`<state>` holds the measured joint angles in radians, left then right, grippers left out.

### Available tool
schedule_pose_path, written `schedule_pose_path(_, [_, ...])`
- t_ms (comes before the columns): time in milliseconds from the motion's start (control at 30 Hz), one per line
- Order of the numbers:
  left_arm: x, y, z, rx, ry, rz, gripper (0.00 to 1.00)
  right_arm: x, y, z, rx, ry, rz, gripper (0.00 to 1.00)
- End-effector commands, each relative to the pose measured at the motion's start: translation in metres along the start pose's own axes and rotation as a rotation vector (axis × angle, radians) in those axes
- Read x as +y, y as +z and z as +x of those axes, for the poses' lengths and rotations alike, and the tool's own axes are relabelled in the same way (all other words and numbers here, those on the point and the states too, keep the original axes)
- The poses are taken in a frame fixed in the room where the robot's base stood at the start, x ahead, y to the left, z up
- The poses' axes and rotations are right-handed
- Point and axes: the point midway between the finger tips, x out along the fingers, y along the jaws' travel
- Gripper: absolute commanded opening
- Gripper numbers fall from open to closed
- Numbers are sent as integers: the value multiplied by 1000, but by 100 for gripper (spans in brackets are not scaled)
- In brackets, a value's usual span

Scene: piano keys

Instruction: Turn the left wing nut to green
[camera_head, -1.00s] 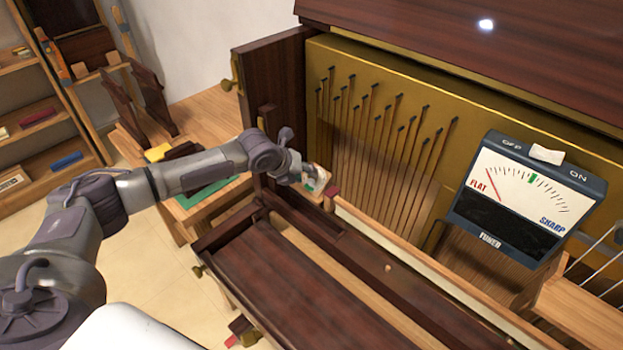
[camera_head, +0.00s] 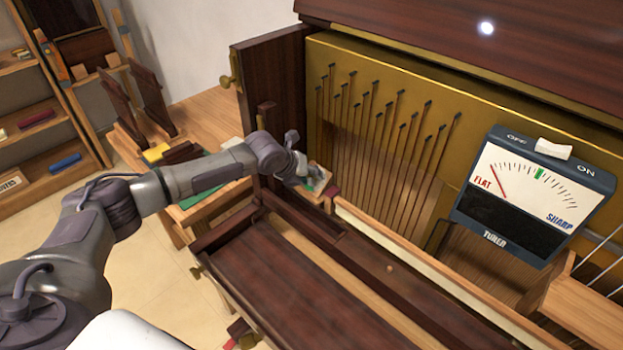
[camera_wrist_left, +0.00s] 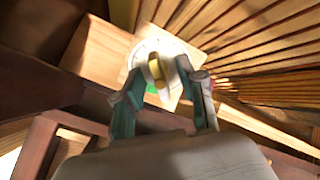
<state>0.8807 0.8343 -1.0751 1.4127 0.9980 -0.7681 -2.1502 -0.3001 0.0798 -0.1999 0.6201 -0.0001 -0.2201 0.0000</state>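The left wing nut (camera_wrist_left: 158,70) is a small yellow-gold piece in the left wrist view. It sits on a pale round dial (camera_wrist_left: 146,50) with a green patch (camera_wrist_left: 152,88) at its lower side, fixed to a wooden block (camera_wrist_left: 98,52). My left gripper (camera_wrist_left: 160,84) has its two fingers apart, one on each side of the nut. I cannot tell whether either finger touches it. In the head view my left gripper (camera_head: 312,178) is at the left end of the piano's inside, and the nut is too small to make out. My right gripper is not in view.
A tuner (camera_head: 530,195) on the right shows a red needle near FLAT and a green mark mid-scale. Wooden hammers or rods (camera_head: 380,150) stand before the gold panel (camera_head: 460,110), close right of my gripper. A dark wooden panel (camera_head: 275,90) stands behind my wrist.

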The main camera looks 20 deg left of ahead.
Motion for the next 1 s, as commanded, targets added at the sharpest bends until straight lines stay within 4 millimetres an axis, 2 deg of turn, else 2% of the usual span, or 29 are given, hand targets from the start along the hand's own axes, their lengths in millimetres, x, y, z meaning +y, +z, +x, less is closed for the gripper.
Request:
schedule_pose_path(233, [1,0,8,0,1,-1,40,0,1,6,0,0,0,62])
schedule_pose_path(1000, [0,0,-3,1,1,0,40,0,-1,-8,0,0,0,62])
